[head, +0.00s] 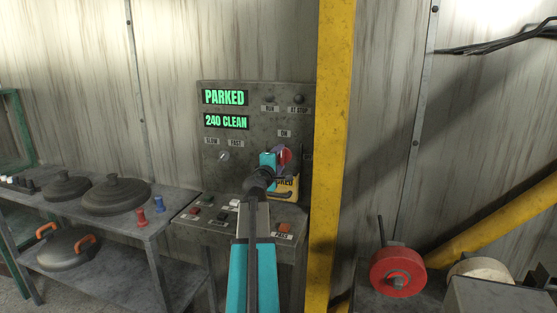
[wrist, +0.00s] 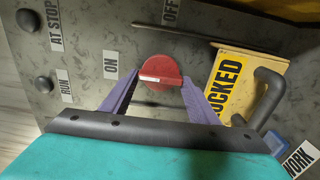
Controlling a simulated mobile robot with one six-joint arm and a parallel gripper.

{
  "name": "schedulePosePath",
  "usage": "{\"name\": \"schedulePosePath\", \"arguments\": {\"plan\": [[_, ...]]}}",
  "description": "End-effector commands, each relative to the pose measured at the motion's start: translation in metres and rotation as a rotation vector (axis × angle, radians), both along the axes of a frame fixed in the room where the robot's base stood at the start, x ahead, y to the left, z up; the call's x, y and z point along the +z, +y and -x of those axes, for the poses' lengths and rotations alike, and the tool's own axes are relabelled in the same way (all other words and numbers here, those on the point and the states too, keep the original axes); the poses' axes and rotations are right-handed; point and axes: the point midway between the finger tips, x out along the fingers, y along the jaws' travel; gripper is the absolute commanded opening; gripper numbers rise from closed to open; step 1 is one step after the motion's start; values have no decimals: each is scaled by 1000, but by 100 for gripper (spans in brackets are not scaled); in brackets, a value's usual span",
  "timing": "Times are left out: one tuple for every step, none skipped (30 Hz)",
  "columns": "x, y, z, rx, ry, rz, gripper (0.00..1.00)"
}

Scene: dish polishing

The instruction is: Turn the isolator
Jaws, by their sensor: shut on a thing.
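The isolator is a round red knob (wrist: 160,67) with a white mark, on the grey control panel (head: 262,95). In the head view its red edge (head: 286,153) shows behind my gripper, under the ON label. My gripper's purple fingers (wrist: 160,80) are on both sides of the knob in the wrist view and shut on it. In the wrist view the ON label (wrist: 110,65) is left of the knob and the OFF label (wrist: 171,12) above it. The white mark lies across the knob, with one end toward the ON side.
The panel displays read PARKED (head: 225,97) and 240 CLEAN (head: 226,122). A yellow post (head: 330,130) stands just right of the panel. A bench (head: 95,220) with lidded pots is at left.

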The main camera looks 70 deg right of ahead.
Motion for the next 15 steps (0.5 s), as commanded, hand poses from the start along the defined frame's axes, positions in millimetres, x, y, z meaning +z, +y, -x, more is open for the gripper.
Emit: {"name": "schedulePosePath", "arguments": {"plan": [[3,-2,2,-3,9,6,32],[3,-2,2,-3,10,6,32],[3,-2,2,-3,11,6,32],[3,-2,2,-3,11,6,32],[3,-2,2,-3,11,6,32],[3,-2,2,-3,11,6,32],[3,-2,2,-3,11,6,32],[3,-2,2,-3,11,6,32],[3,-2,2,-3,10,6,32],[3,-2,2,-3,10,6,32],[3,-2,2,-3,10,6,58],[3,-2,2,-3,10,6,65],[3,-1,2,-3,9,5,70],[3,-1,1,-2,9,5,73],[2,-1,1,-2,8,4,73]]}}
